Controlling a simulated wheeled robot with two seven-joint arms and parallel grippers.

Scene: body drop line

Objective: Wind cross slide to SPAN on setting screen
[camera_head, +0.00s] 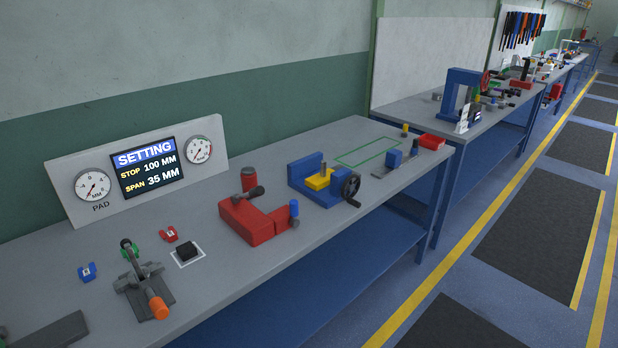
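The setting screen (148,168) is in a light panel at the back left of the bench. It reads "SETTING", "STOP 100 MM" and "SPAN 35 MM". A dial marked MM and PAD (93,185) is left of the screen, and a second dial (199,150) is right of it. A blue device that looks like the cross slide (312,187) stands mid-bench, with a yellow block (319,179) in it and a dark handwheel (350,187) at its right end. Any scale on it is too small to read. Neither gripper is in view.
A red vise-like block (247,220) sits left of the blue device. A lever clamp with an orange grip (157,306) is nearer left. A blue stop tool (393,159) and red tray (432,142) are at the right end. The aisle floor (530,230) is clear.

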